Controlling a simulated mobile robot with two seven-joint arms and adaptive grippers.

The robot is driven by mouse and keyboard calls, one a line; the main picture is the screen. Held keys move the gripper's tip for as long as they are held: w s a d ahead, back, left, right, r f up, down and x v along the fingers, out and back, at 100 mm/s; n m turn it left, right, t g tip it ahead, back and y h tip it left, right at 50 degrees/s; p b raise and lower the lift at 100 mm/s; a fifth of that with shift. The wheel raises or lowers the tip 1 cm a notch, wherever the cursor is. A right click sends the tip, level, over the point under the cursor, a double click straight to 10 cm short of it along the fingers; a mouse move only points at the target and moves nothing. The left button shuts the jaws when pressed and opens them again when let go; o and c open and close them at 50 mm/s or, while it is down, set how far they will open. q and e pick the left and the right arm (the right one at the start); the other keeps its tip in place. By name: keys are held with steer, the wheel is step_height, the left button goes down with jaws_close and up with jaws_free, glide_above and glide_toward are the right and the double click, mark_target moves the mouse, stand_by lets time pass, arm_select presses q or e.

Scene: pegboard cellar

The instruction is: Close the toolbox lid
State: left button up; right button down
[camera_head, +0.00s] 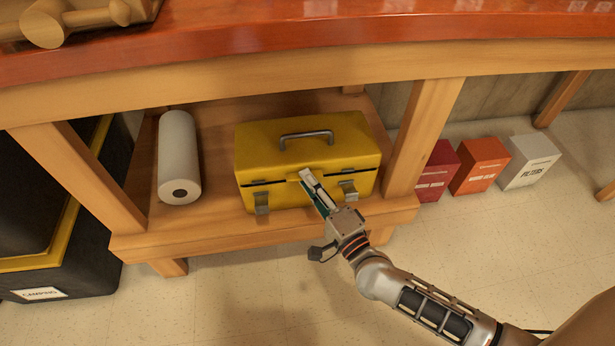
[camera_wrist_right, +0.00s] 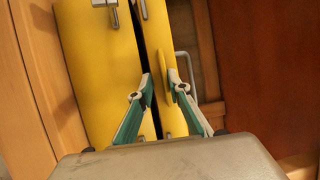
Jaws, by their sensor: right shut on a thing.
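The yellow toolbox (camera_head: 282,196) stands on the lower wooden shelf. Its lid (camera_head: 255,147) has a grey handle (camera_head: 306,135) on top and sits low over the body, with a narrow dark gap along the front. Two metal latches (camera_head: 262,202) show on the front. My right gripper (camera_head: 306,178) reaches the middle of the lid's front edge. In the right wrist view its fingers (camera_wrist_right: 161,86) are shut on the lid's small yellow tab (camera_wrist_right: 162,68), beside the dark gap between lid and body (camera_wrist_right: 95,75). The fingers partly hide the tab. My left gripper is not in view.
A white paper roll (camera_head: 178,150) lies left of the toolbox on the shelf (camera_head: 215,225). The red-topped bench (camera_head: 330,25) is above, with a wooden leg (camera_head: 423,125) to the right. Several boxes (camera_head: 480,163) stand beyond that leg. Black-and-yellow containers (camera_head: 75,260) stand at left.

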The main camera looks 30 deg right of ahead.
steer(key=shift+w+r, duration=0.1)
steer(key=shift+w, duration=0.05)
steer(key=c, duration=1.9)
jaws_free()
steer(key=s, duration=0.8)
steer(key=shift+d+f, duration=0.4)
steer(key=shift+d, duration=0.05)
